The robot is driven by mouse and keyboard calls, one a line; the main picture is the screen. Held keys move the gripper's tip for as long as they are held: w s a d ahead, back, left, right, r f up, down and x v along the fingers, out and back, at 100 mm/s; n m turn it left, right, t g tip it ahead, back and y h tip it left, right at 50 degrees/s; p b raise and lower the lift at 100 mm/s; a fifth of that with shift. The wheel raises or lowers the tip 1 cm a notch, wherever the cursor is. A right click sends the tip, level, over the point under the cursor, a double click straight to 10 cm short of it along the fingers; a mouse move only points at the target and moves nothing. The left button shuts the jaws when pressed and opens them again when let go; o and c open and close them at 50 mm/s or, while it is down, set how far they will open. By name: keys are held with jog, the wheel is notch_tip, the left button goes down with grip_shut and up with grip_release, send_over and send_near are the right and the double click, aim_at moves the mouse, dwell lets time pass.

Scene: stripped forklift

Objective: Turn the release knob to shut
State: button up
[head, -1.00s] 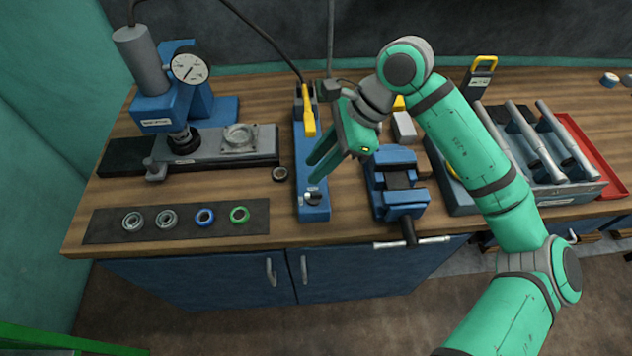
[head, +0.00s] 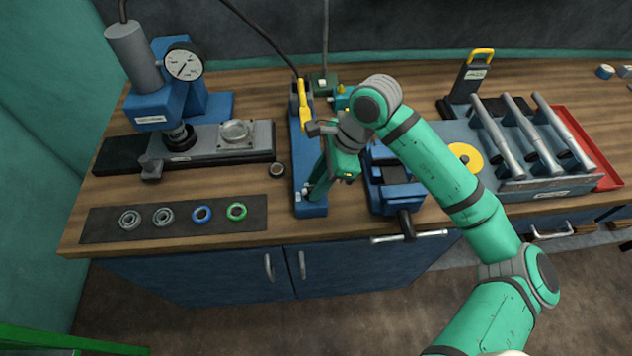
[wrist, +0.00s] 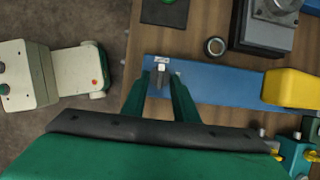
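The release knob (wrist: 160,77) is a small grey piece with a pale label beside it, at the end of the long blue hand pump (wrist: 215,85). In the head view the blue pump (head: 309,208) lies along the bench, and my gripper largely hides the knob at its near end. My gripper (wrist: 161,88) points down at this end, with its two green fingers apart. In the wrist view the knob shows between the fingertips, with gaps either side. Whether the fingers touch it, I cannot tell. My gripper also shows in the head view (head: 312,193).
A blue vise (head: 392,188) stands close to the right of the pump. A yellow handle (head: 304,103) rises at its far end. A small ring (head: 277,170) lies to its left, near the press (head: 160,110). A dark mat (head: 105,228) holds several rings.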

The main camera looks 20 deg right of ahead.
jog(key=shift+a+f, duration=0.15)
jog(key=shift+f, duration=0.1)
grip_shut()
